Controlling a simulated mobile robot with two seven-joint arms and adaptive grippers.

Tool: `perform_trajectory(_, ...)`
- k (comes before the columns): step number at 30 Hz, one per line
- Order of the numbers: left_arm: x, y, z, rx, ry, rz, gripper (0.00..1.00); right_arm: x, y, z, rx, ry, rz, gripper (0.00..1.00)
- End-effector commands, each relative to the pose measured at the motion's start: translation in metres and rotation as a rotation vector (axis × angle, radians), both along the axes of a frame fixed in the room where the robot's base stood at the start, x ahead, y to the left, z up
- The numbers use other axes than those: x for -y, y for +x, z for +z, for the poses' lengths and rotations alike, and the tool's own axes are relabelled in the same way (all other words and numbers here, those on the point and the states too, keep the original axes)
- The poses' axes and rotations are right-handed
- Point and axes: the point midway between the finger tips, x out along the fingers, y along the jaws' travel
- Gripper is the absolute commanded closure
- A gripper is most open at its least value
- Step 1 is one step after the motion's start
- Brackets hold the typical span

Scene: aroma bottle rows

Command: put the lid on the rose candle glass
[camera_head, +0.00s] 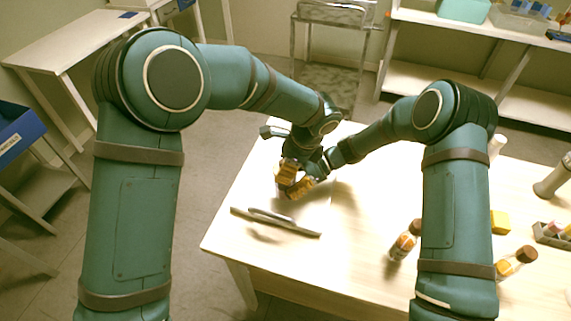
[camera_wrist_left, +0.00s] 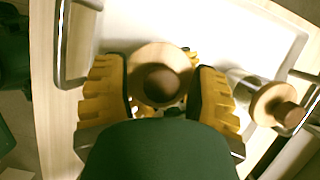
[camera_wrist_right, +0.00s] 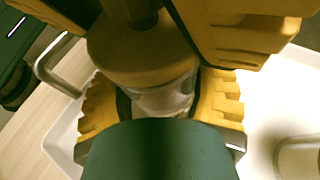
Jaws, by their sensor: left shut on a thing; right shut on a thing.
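My left gripper (camera_head: 286,174) is shut on a round wooden lid with a knob (camera_wrist_left: 160,78), seen from above between its yellow fingers in the left wrist view. My right gripper (camera_head: 302,188) is shut on a clear candle glass (camera_wrist_right: 165,98), seen in the right wrist view. The lid (camera_wrist_right: 140,55) is directly over the glass mouth, touching or very close; I cannot tell whether it is fully seated. Both grippers are close together over the tray at the table's far left. The head view hides the lid and glass behind the fingers.
A white tray (camera_wrist_left: 235,28) with metal handles (camera_head: 282,218) lies below. Another jar with a knobbed wooden lid (camera_wrist_left: 272,102) stands beside my left gripper. Brown-capped bottles (camera_head: 405,242) and a yellow block (camera_head: 500,222) stand farther right.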

Motion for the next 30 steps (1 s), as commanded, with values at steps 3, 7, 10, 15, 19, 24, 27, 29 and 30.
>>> perform_trajectory(3,0.000,-0.001,-0.005,-0.003,0.000,-0.002,0.62,-0.002,-0.001,0.001,0.003,0.002,0.005,0.81)
perform_trajectory(7,0.001,-0.001,-0.008,-0.004,0.000,-0.003,0.62,-0.002,-0.001,0.002,0.004,0.003,0.007,0.81)
perform_trajectory(10,0.001,-0.002,-0.011,-0.007,0.000,-0.004,0.61,-0.003,-0.001,0.002,0.004,0.003,0.009,0.81)
perform_trajectory(15,0.001,-0.002,-0.015,-0.009,0.000,-0.005,0.70,-0.004,-0.002,0.003,0.005,0.006,0.011,0.81)
perform_trajectory(19,0.001,-0.003,-0.015,-0.009,0.000,-0.006,0.70,-0.005,-0.002,0.004,0.005,0.008,0.014,0.81)
perform_trajectory(24,0.001,-0.003,-0.016,-0.011,-0.001,-0.006,0.70,-0.006,-0.002,0.004,0.005,0.009,0.015,0.81)
perform_trajectory(27,0.001,-0.003,-0.016,-0.012,-0.001,-0.007,0.70,-0.005,-0.002,0.004,0.005,0.009,0.015,0.81)
perform_trajectory(29,0.002,-0.003,-0.016,-0.012,-0.001,-0.007,0.70,-0.006,-0.002,0.004,0.003,0.009,0.014,0.81)
perform_trajectory(30,0.002,-0.004,-0.015,-0.012,-0.002,-0.010,0.70,-0.006,-0.002,0.004,0.003,0.009,0.014,0.81)
